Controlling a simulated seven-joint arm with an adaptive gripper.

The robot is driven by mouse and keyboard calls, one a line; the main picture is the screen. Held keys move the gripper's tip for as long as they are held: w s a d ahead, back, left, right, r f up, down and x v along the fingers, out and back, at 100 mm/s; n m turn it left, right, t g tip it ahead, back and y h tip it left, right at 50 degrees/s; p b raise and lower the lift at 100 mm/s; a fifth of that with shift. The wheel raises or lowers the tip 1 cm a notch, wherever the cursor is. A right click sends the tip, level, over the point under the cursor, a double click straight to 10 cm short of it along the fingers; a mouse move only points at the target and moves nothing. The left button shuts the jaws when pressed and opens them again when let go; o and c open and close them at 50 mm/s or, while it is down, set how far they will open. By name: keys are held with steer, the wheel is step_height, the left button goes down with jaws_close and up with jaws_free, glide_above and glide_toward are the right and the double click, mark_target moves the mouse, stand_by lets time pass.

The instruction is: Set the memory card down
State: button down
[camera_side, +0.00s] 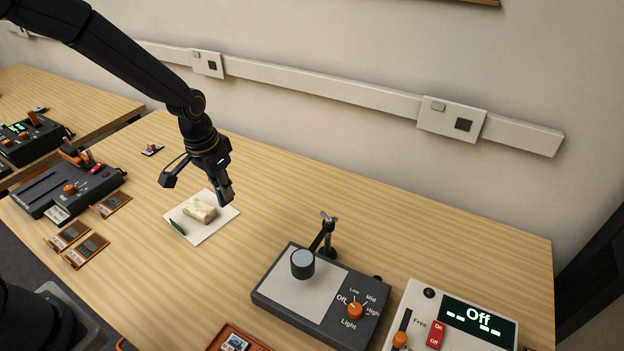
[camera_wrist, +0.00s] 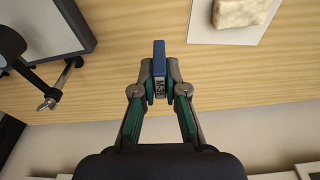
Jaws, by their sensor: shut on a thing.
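My gripper (camera_side: 223,184) hangs above the wooden table, just right of a white sheet, clear of the tabletop. In the wrist view my gripper (camera_wrist: 160,88) is shut on a blue memory card (camera_wrist: 159,52). The card stands out beyond the fingertips, and a pale label with dark lettering shows between them.
The white sheet (camera_side: 220,224) bears a beige block (camera_side: 200,210) and a green stick (camera_side: 177,228). A lens stand (camera_side: 303,264), a control box (camera_side: 458,318) reading "Off" and an orange tray (camera_side: 217,343) are nearer. A slotted device (camera_side: 62,190) stands left. Bare table (camera_side: 400,225) lies right.

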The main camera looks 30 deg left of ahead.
steer(key=shift+r, duration=0.35)
steer(key=a+n+y, duration=0.1)
steer(key=a+n, duration=0.5)
steer(key=a, duration=2.1)
steer(key=w+a+f, duration=0.2)
steer(key=w+f, duration=0.1)
steer(key=w+a+f, duration=0.2)
steer(key=w+f, duration=0.1)
steer(key=w, duration=0.1)
steer(key=w+a+f, duration=0.2)
steer(key=w+f, duration=0.1)
steer(key=shift+w+a+f, duration=0.1)
steer(key=shift+w, duration=0.2)
steer(key=shift+w+a+f, duration=0.2)
steer(key=shift+w+f, duration=0.25)
steer(key=shift+f, duration=1.55)
steer(key=shift+f, duration=0.1)
